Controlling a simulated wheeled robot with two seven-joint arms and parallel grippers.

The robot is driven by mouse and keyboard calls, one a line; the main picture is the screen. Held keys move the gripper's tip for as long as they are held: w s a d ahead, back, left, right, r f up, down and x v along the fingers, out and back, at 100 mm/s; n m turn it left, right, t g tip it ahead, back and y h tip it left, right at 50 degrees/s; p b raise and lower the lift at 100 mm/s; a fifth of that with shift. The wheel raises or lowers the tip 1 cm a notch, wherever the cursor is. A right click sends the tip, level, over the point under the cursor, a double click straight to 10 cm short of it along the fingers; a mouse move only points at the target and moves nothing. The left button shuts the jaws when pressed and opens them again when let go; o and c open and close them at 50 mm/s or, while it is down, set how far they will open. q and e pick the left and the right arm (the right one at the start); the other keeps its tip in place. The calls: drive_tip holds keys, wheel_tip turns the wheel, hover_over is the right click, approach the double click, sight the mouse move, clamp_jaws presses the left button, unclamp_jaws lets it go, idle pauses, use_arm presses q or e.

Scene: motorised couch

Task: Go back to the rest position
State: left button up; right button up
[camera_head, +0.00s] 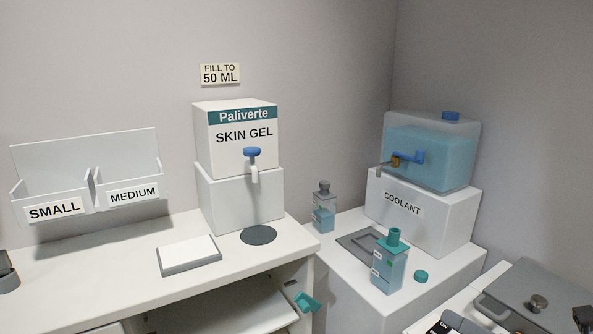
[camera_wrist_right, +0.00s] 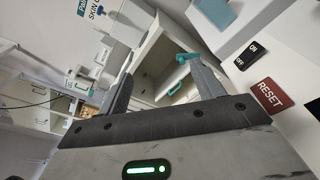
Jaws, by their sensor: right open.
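My right gripper (camera_wrist_right: 162,90) is open, with its two dark fingers spread and nothing between them in the right wrist view. A small dark piece at the right edge of the head view may be part of it; I cannot tell. My left gripper does not show clearly in either view. No task object is named. Behind the fingers in the right wrist view is the white counter's open front with a teal part (camera_wrist_right: 187,58) near it; a teal part (camera_head: 306,302) also shows at the counter front in the head view.
A white skin gel dispenser (camera_head: 241,140) stands on the counter. A blue coolant tank (camera_head: 430,155) sits on a white block at right. A bottle with a teal funnel-like top (camera_head: 390,268) stands before it. A red RESET label (camera_wrist_right: 271,95) is close on the right wrist view's right.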

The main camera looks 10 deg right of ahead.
drive_tip(key=s+a+f+m+t+h+p, duration=0.1)
drive_tip(key=a+f+m+h, duration=0.15)
drive_tip(key=f+m, duration=0.65)
drive_tip(key=s+a+f+m+h, duration=0.15)
drive_tip(key=m+h, duration=0.25)
drive_tip(key=m, duration=1)
drive_tip(key=s+a+f+m+g+y, duration=0.2)
drive_tip(key=s+a+f+m+g, duration=0.3)
drive_tip(key=a+f+m, duration=0.3)
drive_tip(key=a+f, duration=0.1)
drive_tip(key=a, duration=0.3)
drive_tip(key=shift+f+p, duration=0.15)
drive_tip(key=shift+p, duration=0.25)
